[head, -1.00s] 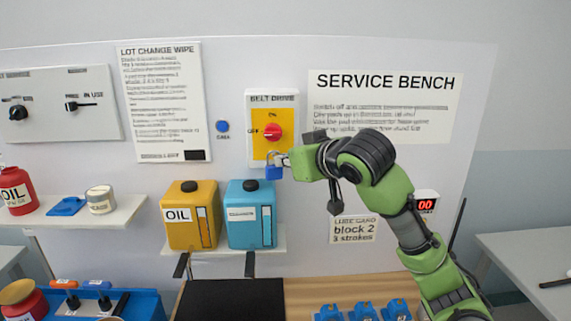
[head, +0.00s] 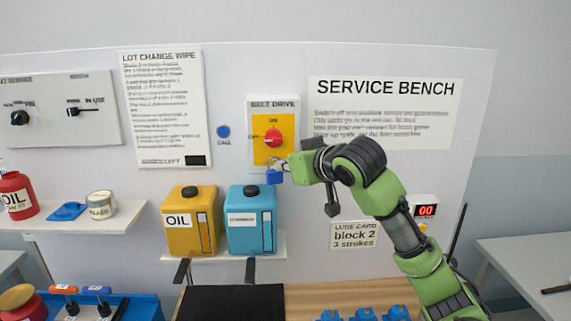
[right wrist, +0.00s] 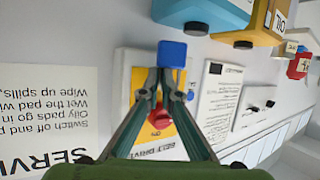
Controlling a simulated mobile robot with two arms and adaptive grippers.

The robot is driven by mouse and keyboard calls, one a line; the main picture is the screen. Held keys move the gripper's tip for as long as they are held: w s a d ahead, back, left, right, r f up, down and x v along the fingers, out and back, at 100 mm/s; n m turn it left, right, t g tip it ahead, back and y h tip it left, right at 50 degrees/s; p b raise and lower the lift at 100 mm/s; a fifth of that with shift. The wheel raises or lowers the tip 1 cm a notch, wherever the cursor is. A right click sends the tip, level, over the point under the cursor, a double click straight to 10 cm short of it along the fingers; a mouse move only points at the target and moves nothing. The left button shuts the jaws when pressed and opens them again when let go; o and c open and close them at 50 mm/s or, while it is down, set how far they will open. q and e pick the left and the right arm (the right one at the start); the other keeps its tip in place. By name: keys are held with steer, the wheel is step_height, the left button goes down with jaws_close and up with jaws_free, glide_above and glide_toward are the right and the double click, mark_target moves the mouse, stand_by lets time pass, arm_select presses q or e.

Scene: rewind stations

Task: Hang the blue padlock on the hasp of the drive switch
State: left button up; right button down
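The blue padlock (head: 275,177) is at the lower edge of the drive switch, a yellow plate (head: 263,153) with a red knob (head: 273,136) under the words BELT DRIVE. My right gripper (head: 286,166) is shut on the padlock near its shackle, from the right. The right wrist view shows the padlock (right wrist: 172,54) at the fingertips (right wrist: 160,80), with the red knob (right wrist: 160,118) behind the fingers. The hasp is too small and covered to make out, so I cannot tell whether the shackle is through it. My left gripper is out of view.
A yellow oil container (head: 178,232) and a teal container (head: 240,232) stand on a shelf just below the switch. A blue call button (head: 223,131) is left of it. Several blue blocks (head: 363,314) lie on the bench below. The wall right of the switch carries signs.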

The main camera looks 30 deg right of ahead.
steer(key=shift+r, duration=0.1)
steer(key=c, duration=2.2)
jaws_free()
steer(key=shift+d, duration=0.15)
steer(key=v, duration=1.1)
steer(key=shift+s, duration=0.45)
steer(key=shift+r, duration=0.1)
